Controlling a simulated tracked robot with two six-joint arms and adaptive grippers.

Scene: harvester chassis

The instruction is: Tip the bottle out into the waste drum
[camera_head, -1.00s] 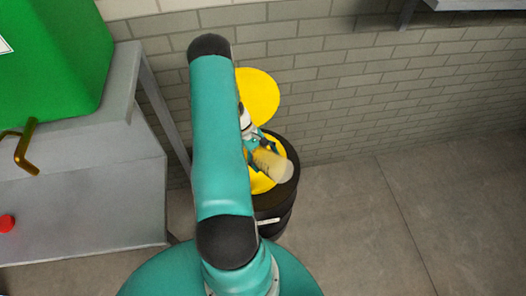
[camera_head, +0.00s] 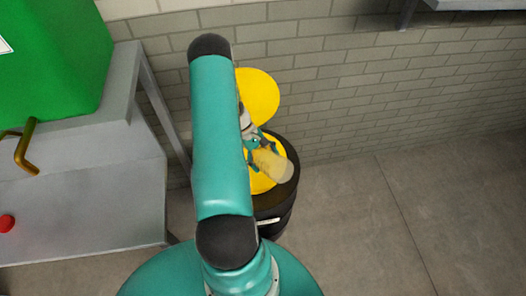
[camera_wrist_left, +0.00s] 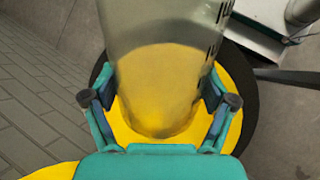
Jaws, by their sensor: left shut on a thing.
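My left gripper (camera_head: 254,142) is shut on a clear bottle (camera_head: 273,165) and holds it tilted over the waste drum. The drum (camera_head: 276,218) is black with a yellow top (camera_head: 262,184); a round yellow lid (camera_head: 258,95) stands raised behind it. In the left wrist view, the fingers of the left gripper (camera_wrist_left: 160,98) sit on both sides of the bottle (camera_wrist_left: 165,45). Yellow shows through its wall, and I cannot tell whether liquid is left inside. No stream is visible. My left arm hides part of the drum and lid. My right gripper is not in view.
A grey metal bench (camera_head: 85,200) stands at the left, with a green container (camera_head: 50,60), a brass tap (camera_head: 25,150) and a red knob (camera_head: 6,223). A brick wall (camera_head: 370,80) is close behind the drum. The floor (camera_head: 400,220) to the right is clear.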

